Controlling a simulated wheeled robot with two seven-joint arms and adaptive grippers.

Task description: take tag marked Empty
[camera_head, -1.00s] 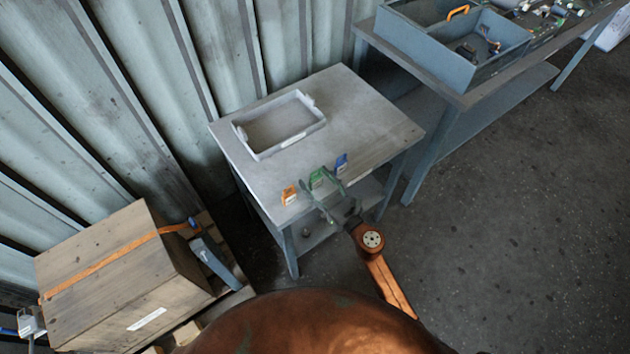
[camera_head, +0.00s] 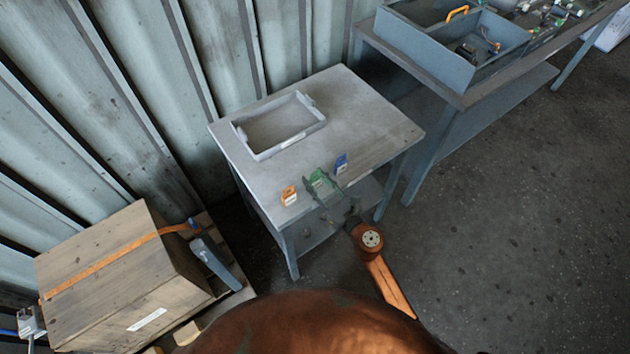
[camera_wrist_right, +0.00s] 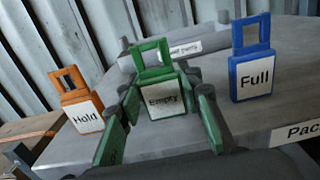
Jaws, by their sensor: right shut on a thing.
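The green tag marked Empty (camera_wrist_right: 163,97) stands upright near the table's front edge in the right wrist view. It also shows in the head view (camera_head: 318,178). My right gripper (camera_wrist_right: 160,105) is shut on the green tag, with one finger on each side of it. In the head view the right gripper (camera_head: 326,186) reaches over the table's front edge. The orange tag marked Hold (camera_wrist_right: 80,103) stands to the left, and the blue tag marked Full (camera_wrist_right: 252,72) stands to the right. Both are apart from the fingers. My left gripper is not in view.
The tags are on a small grey table (camera_head: 360,110) with an empty-looking grey tray (camera_head: 265,152) behind them. A strapped wooden crate (camera_head: 120,275) is at the lower left. A bench with a blue-grey bin (camera_head: 470,70) stands at the upper right. Corrugated wall lies behind.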

